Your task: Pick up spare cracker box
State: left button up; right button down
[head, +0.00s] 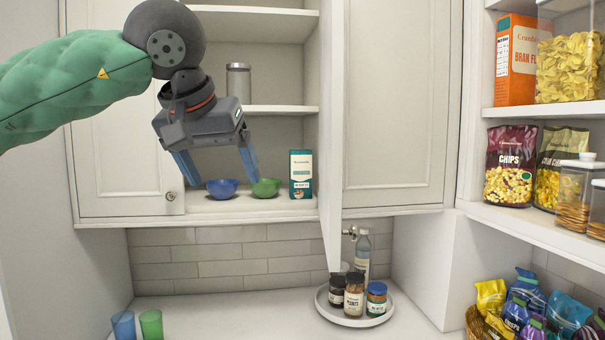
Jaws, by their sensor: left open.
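A small teal and white box (300,174), probably the cracker box, stands upright on the bottom shelf of the open wall cabinet, at the right end; its label is too small to read. My left gripper (223,178) is open and empty, with its fingers pointing down in front of the cabinet. It is to the left of the box and apart from it. A blue bowl (222,189) and a green bowl (265,188) show at and below its fingertips. My right gripper is not in view.
The open cabinet door (332,130) stands out just right of the teal box. A metal canister (238,82) is on the middle shelf. Jars sit on a round tray (321,300) on the counter. Right shelves hold an orange box (516,60) and chips bags (509,165).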

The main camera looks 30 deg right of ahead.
aim_at(300, 160)
jog(key=i+l, duration=1.05)
jog(key=l, duration=0.2)
